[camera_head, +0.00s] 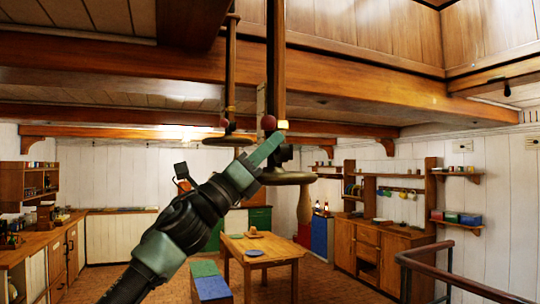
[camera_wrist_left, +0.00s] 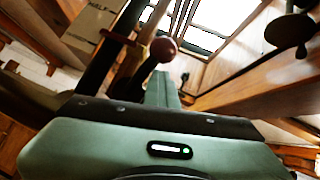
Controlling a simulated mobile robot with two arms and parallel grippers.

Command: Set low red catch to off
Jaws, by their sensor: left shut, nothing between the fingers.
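A dark red ball knob (camera_head: 268,123), which looks like the red catch, sits on the near hanging post, just above my left gripper's tip. The red knob (camera_wrist_left: 163,49) also shows in the left wrist view, on a dark stem beside the post. My left gripper (camera_head: 268,149) reaches up from below, its green fingers shut and empty. In the left wrist view the fingers (camera_wrist_left: 163,88) point toward the knob's lower side; I cannot tell whether they touch it. A second red ball (camera_head: 224,122) sits on the farther post. My right gripper is not in view.
A round plate-like base (camera_head: 287,178) hangs at the foot of the near post, close to my left wrist. A wooden beam (camera_head: 150,76) crosses overhead. A table (camera_head: 268,247) stands below, and a handrail (camera_head: 450,270) is at right.

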